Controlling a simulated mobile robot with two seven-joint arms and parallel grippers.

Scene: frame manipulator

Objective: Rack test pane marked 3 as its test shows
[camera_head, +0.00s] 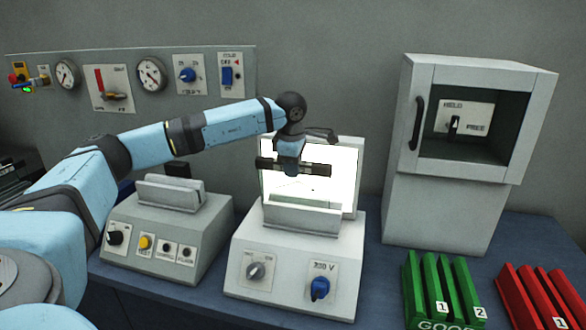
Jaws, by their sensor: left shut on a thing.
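My left gripper (293,171) is over the white tester (290,245) in the middle, pointing down in front of its brightly lit screen (345,178). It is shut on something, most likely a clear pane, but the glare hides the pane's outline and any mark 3. A slotted holder (300,217) stands on the tester just below the gripper. The green rack (437,290), marked GOOD, has slots numbered 1 and 2. The red rack (540,295) beside it shows a 1 and is cut off by the picture's edge. My right gripper is out of view.
A grey device (165,235) with a slotted top, knob and buttons stands left of the tester. A grey cabinet (440,215) with an open-fronted chamber and HELD/FREE switch stands at the right. A panel (130,75) with gauges and switches is on the wall behind.

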